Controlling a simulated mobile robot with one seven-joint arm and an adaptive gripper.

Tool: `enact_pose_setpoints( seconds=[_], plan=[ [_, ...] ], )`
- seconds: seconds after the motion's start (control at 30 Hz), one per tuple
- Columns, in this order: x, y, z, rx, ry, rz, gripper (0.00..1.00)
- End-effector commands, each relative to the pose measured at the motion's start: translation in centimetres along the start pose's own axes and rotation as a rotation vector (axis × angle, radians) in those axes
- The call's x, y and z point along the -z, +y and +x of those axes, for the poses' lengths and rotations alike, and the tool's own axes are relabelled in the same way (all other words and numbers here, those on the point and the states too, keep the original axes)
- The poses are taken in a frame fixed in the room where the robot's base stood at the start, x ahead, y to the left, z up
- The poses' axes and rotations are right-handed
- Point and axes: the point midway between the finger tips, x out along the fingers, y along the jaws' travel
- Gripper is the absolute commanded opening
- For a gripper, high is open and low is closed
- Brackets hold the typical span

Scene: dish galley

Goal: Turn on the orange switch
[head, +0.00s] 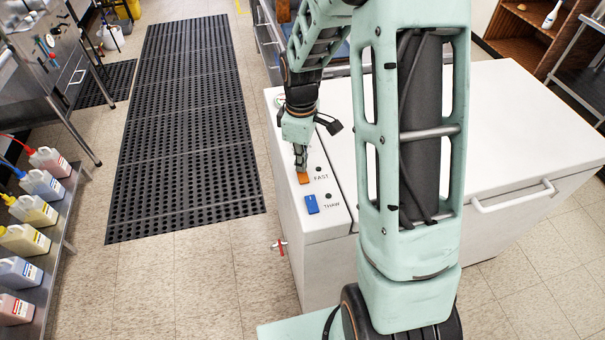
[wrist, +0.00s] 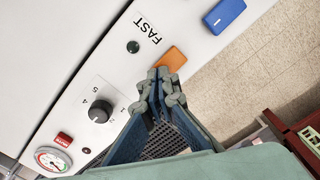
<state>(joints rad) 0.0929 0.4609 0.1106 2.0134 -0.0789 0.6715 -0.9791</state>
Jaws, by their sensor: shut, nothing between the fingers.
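The orange switch (head: 304,177) sits on the white freezer's top panel beside the word FAST. In the wrist view the orange switch (wrist: 171,60) lies just past my fingertips, partly covered by them. My gripper (head: 300,160) is shut and empty, pointing down at the switch's far end. In the wrist view my gripper (wrist: 166,82) has its fingertips together at the switch's edge. I cannot tell whether they touch it. The small round lamp (wrist: 133,47) by FAST looks dark.
A blue switch (head: 312,204) marked THAW sits nearer on the same panel. The wrist view also shows a black dial (wrist: 100,111), a red button (wrist: 63,139) and a gauge (wrist: 53,160). Bottles (head: 36,212) stand on a shelf at left. A black mat (head: 195,120) covers the floor.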

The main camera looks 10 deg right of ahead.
Motion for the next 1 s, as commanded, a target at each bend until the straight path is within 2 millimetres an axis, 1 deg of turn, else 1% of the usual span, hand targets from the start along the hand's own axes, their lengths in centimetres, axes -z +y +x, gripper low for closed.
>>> enact_pose_setpoints(
  seconds=[0.43,0.57,0.67,1.0],
  plan=[
    [0.0,0.0,0.8,0.000,0.000,0.000,0.00],
    [0.0,0.0,0.5,0.000,0.000,0.000,0.00],
    [0.0,0.0,0.0,0.000,0.000,0.000,0.00],
    [0.0,0.0,-2.8,-0.001,0.001,0.000,0.00]
  ],
)
